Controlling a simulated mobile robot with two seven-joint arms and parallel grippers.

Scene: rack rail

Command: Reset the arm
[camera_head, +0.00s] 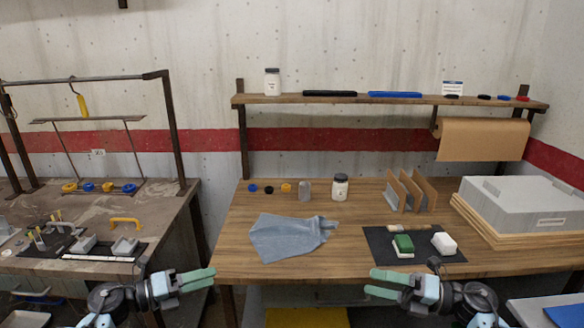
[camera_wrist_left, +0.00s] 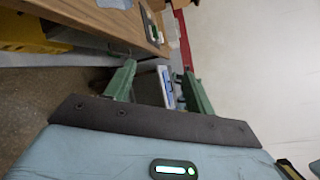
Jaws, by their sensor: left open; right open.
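My left gripper (camera_head: 198,280) is at the lower left of the head view, in front of the gap between the two benches, with green fingers pointing right. It is open and empty. Its green fingers also show apart in the left wrist view (camera_wrist_left: 158,85), with the bench edge beyond them. My right gripper (camera_head: 384,284) is at the front edge of the wooden bench (camera_head: 350,262), below the dark mat, with fingers pointing left. It is open, and nothing shows between its fingers. Neither gripper touches an object that I can see.
On the wooden bench lie a grey-blue cloth (camera_head: 288,236) and a dark mat (camera_head: 377,240) with a green-topped block (camera_head: 403,244) and a white block (camera_head: 444,243). A grey case (camera_head: 520,205) stands right. A cluttered bench (camera_head: 165,222) stands left. The bench's front middle is clear.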

